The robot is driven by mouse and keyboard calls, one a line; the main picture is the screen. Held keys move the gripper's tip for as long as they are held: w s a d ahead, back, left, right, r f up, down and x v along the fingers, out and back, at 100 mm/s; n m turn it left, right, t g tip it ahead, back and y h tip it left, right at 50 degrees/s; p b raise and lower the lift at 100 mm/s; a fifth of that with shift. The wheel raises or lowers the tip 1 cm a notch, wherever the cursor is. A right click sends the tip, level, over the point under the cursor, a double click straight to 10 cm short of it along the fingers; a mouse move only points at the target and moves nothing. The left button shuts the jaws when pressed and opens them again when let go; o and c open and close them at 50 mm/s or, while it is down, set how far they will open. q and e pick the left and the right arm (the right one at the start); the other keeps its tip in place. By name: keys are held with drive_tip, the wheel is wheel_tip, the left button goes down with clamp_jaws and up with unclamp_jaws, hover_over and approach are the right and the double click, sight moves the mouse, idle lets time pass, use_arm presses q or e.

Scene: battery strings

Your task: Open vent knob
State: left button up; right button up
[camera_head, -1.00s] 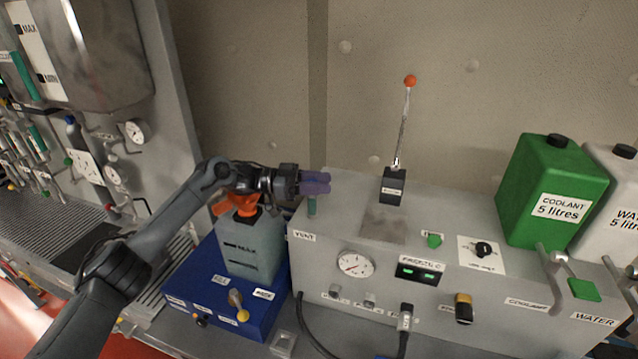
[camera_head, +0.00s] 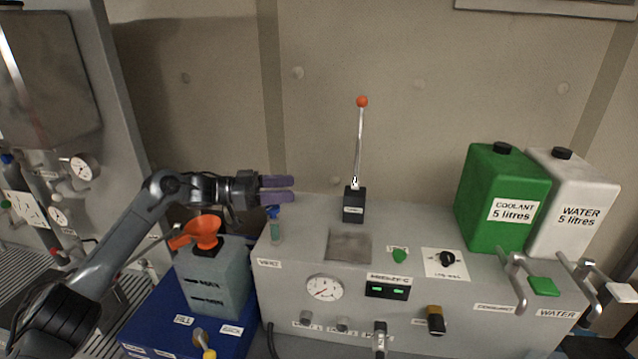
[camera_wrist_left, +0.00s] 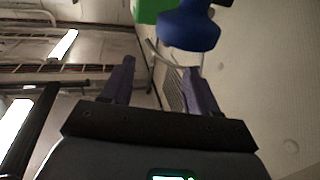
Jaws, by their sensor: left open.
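The vent knob (camera_head: 273,212) is a small blue knob on a teal stem at the left end of the grey console, by the label VENT. In the left wrist view it is a large blue shape (camera_wrist_left: 190,28) at the top, beyond the right-hand finger. My left gripper (camera_head: 290,188) is open, its two purple fingers pointing right, one above the other. In the head view the fingers overlap the space just above the knob, and nothing shows between them. In the left wrist view the gripper (camera_wrist_left: 159,66) also looks empty. My right gripper is in neither view.
An orange funnel (camera_head: 204,230) sits in a grey container (camera_head: 215,280) on a blue box, under my left arm. Green (camera_head: 503,200) and white (camera_head: 572,205) jugs stand at the right.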

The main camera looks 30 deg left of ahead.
use_arm(q)
drive_tip(key=d+r+b, duration=0.2)
drive_tip(key=d+r, duration=0.4)
drive_tip(key=d, duration=0.4)
drive_tip(key=shift+d, duration=0.4)
